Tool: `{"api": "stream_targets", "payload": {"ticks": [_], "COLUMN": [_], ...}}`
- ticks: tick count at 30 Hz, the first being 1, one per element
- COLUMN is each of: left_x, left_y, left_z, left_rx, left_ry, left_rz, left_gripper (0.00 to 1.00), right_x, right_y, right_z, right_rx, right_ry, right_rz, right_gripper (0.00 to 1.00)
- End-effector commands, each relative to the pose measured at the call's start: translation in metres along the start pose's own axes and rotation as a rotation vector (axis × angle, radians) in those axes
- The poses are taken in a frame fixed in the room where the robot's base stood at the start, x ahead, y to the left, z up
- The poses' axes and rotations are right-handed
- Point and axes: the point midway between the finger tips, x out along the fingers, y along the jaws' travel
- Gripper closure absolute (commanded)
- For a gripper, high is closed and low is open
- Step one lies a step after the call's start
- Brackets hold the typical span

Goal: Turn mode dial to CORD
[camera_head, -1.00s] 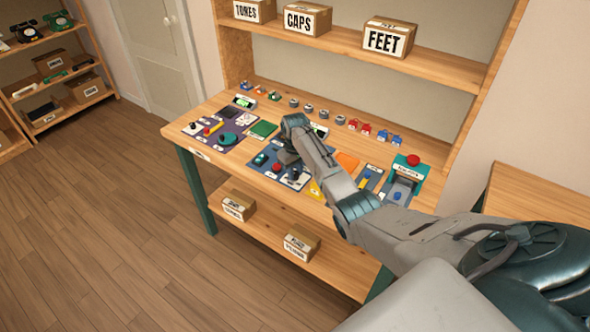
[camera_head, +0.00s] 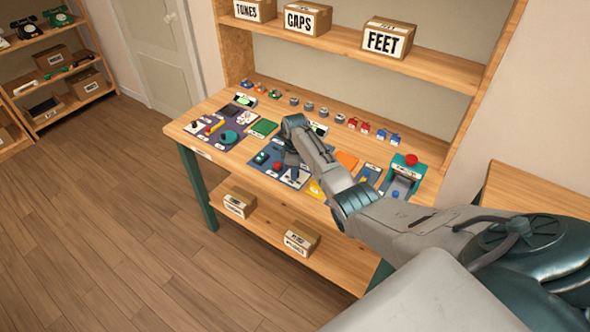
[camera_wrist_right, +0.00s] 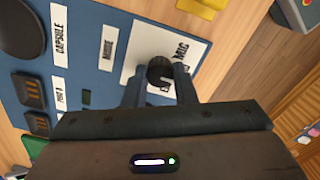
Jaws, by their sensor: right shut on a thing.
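The mode dial (camera_wrist_right: 160,70) is a small round black knob on a white label plate (camera_wrist_right: 138,55) in the right wrist view. The plate sits on a blue panel (camera_wrist_right: 90,30); "MIC" reads on its right side, and the other lettering is partly covered by the dial and fingers. My right gripper (camera_wrist_right: 160,86) is shut on the dial, with a finger on each side of it. In the head view my right gripper (camera_head: 292,160) is down at the blue panel (camera_head: 262,170) on the workbench, and my arm hides the dial. My left gripper is not in view.
Other panels lie close by, including a purple one (camera_head: 215,140) and a green device with a red button (camera_head: 410,160). Small parts line the back of the bench. Boxes (camera_head: 388,38) stand on the shelf above.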

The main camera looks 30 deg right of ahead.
Motion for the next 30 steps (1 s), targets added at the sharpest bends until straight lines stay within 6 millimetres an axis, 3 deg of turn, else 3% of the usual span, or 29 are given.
{"api": "stream_targets", "payload": {"ticks": [17,18,21,30], "left_x": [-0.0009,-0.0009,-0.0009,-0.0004], "left_y": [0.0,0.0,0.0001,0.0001], "left_z": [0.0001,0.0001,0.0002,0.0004], "left_rx": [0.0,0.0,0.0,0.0], "left_ry": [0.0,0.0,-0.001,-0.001], "left_rz": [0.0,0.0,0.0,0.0], "left_gripper": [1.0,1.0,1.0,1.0], "right_x": [-0.0017,-0.0018,-0.0015,-0.002], "right_y": [0.0011,0.0011,0.001,0.0007], "right_z": [-0.0011,-0.0011,-0.0009,-0.0003], "right_rx": [-0.031,-0.031,-0.031,-0.03], "right_ry": [0.003,0.003,0.003,0.001], "right_rz": [0.003,0.003,0.003,0.002], "right_gripper": [0.98,0.69,0.53,0.53]}}
